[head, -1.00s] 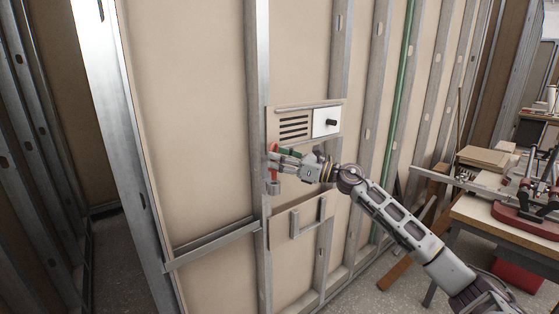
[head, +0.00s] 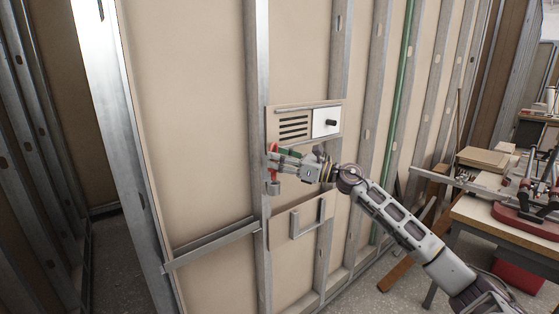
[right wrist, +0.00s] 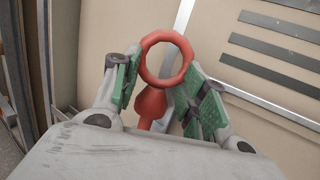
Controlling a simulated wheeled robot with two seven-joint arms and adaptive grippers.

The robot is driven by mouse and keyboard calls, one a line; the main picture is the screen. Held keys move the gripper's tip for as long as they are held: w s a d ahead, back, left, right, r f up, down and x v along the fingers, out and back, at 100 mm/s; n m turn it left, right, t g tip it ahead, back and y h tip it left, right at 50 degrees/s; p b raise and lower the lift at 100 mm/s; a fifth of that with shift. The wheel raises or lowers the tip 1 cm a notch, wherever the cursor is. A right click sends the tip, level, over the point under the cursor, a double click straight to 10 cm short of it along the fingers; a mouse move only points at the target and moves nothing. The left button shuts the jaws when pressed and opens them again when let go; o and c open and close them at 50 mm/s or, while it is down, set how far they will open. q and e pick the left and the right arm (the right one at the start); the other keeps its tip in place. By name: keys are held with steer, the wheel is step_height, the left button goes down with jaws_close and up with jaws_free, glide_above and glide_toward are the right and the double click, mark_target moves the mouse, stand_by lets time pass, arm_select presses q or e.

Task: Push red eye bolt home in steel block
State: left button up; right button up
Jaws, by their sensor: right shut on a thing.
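The red eye bolt (head: 273,166) stands roughly upright against the metal stud, just above the small steel block (head: 272,188). Its ring (right wrist: 165,58) is at the top, with a thicker red collar below it in the right wrist view. My right gripper (head: 276,158) is shut on the eye bolt, coming in from the right, with its green pads either side of it. The block is not clear in the right wrist view, and I cannot tell how deep the bolt's shank sits in it. My left gripper is not in view.
A panel with dark slots (head: 293,127) and a white plate with a black knob (head: 326,122) are just above my gripper. A metal bracket (head: 307,216) is on the wall below. A cluttered workbench (head: 490,218) stands at the right.

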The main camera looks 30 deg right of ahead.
mark_target(274, 172)
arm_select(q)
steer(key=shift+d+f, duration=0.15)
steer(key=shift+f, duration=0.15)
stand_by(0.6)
arm_select(e)
steer(key=shift+a+b, duration=0.15)
steer(key=shift+b, duration=0.15)
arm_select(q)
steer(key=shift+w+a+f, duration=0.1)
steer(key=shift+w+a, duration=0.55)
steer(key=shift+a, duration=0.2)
arm_select(e)
steer(key=shift+f, duration=0.1)
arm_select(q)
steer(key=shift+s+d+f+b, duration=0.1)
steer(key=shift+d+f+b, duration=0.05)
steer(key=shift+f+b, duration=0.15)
arm_select(e)
steer(key=shift+f, duration=0.35)
arm_select(q)
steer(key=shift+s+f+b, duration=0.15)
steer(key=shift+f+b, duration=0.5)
steer(key=shift+b, duration=0.1)
arm_select(e)
steer(key=shift+f, duration=0.7)
